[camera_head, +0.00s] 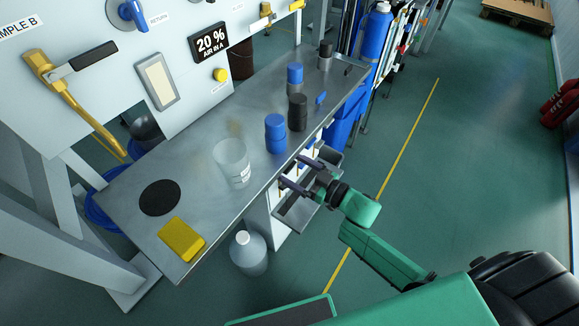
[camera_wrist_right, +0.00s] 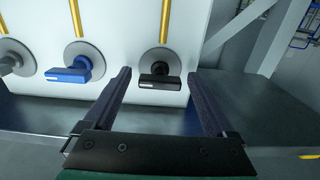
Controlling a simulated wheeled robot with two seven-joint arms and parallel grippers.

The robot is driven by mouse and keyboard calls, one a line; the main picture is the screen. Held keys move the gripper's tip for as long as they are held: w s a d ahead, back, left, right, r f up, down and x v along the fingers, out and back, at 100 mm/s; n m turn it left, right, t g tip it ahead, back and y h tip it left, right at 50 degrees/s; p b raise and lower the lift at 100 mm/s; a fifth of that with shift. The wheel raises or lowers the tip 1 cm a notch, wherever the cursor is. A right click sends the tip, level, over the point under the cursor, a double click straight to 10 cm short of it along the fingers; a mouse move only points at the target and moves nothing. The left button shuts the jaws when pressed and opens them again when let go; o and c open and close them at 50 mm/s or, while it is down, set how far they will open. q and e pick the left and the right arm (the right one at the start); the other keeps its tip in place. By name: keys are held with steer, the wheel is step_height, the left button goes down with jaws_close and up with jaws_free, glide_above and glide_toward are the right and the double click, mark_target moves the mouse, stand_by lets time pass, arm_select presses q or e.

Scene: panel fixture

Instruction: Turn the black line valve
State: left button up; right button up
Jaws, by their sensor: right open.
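In the right wrist view the black line valve (camera_wrist_right: 160,80) is a black lever handle on a round grey disc on a pale panel, under a yellow pipe. The handle lies roughly level. My right gripper (camera_wrist_right: 160,73) is open, and its two dark fingers appear on either side of the black handle, apart from it. In the head view the right gripper (camera_head: 296,173) is beside the bench's front side, and the black valve is hard to make out there. My left gripper is in neither view.
Left of the black valve are a blue valve (camera_wrist_right: 72,71) and a grey one (camera_wrist_right: 6,64). The metal bench (camera_head: 205,190) carries a clear beaker (camera_head: 231,160), a yellow sponge (camera_head: 181,239) and several blue and black jars. A jug (camera_head: 248,253) stands below. Open floor lies to the right.

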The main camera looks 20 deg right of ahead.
steer(key=shift+w+a, duration=0.15)
steer(key=c, duration=1.4)
